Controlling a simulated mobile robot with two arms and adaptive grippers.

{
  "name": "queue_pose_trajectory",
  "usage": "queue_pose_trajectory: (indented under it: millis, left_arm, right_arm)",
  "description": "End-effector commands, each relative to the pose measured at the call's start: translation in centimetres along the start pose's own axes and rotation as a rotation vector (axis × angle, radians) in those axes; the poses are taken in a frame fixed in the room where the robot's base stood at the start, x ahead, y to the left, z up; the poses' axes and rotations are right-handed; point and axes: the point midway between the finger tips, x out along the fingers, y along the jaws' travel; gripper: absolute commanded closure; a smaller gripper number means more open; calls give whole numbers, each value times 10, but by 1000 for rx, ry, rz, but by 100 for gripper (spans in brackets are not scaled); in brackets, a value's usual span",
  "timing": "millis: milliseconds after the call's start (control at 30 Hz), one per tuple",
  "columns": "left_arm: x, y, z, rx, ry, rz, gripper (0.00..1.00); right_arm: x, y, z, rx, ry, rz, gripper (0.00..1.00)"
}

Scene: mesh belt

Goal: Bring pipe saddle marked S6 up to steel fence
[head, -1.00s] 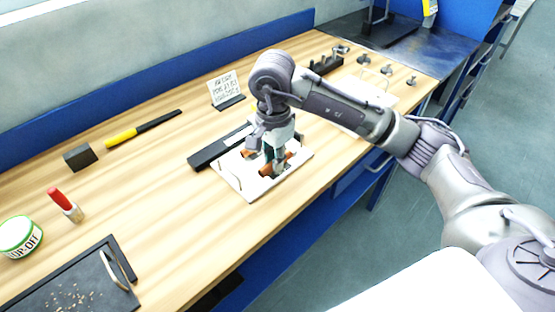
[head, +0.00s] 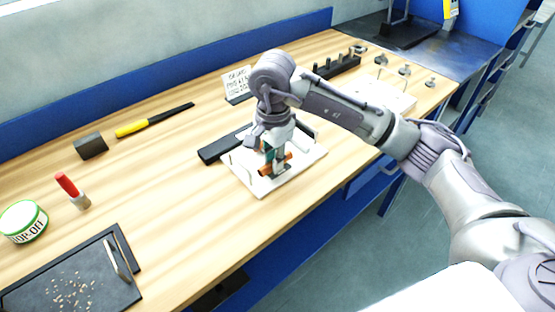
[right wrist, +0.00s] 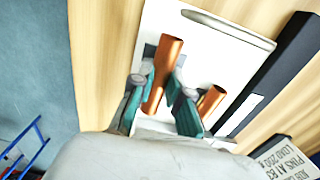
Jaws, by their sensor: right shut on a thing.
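My right gripper (head: 274,170) points down over a white plate (head: 262,190) on the bench. It is shut on a copper-coloured tubular piece (head: 289,159), likely the pipe saddle; no S6 marking is readable. In the right wrist view the tube (right wrist: 164,72) stands between the teal fingers (right wrist: 157,98). A second, shorter copper end (right wrist: 211,100) shows to its right; whether it belongs to the same piece I cannot tell. The long dark bar (head: 221,147), likely the steel fence, lies along the plate's back edge, apart from the held piece. My left gripper is not in view.
A small sign (head: 236,82) stands behind the bar. A dark block with pegs (head: 337,67) and small metal parts (head: 404,71) are farther right. A yellow-handled tool (head: 132,128), dark block (head: 91,147) and black tray (head: 75,280) lie left.

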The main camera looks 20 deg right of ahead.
Motion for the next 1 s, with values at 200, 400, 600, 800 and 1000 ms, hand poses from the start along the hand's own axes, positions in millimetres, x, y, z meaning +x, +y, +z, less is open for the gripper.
queue_pose_trajectory:
  millis: [200,400,600,800,1000]
  left_arm:
    - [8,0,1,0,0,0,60]
    - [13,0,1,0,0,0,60]
    - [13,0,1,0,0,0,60]
    - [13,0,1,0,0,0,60]
    - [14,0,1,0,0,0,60]
  right_arm:
    - [7,-6,3,0,0,-1,100]
    - [12,-11,6,-1,1,-1,100]
    - [12,-12,6,0,1,-1,100]
    - [12,-12,6,0,1,-1,100]
    - [12,-12,4,0,1,0,100]
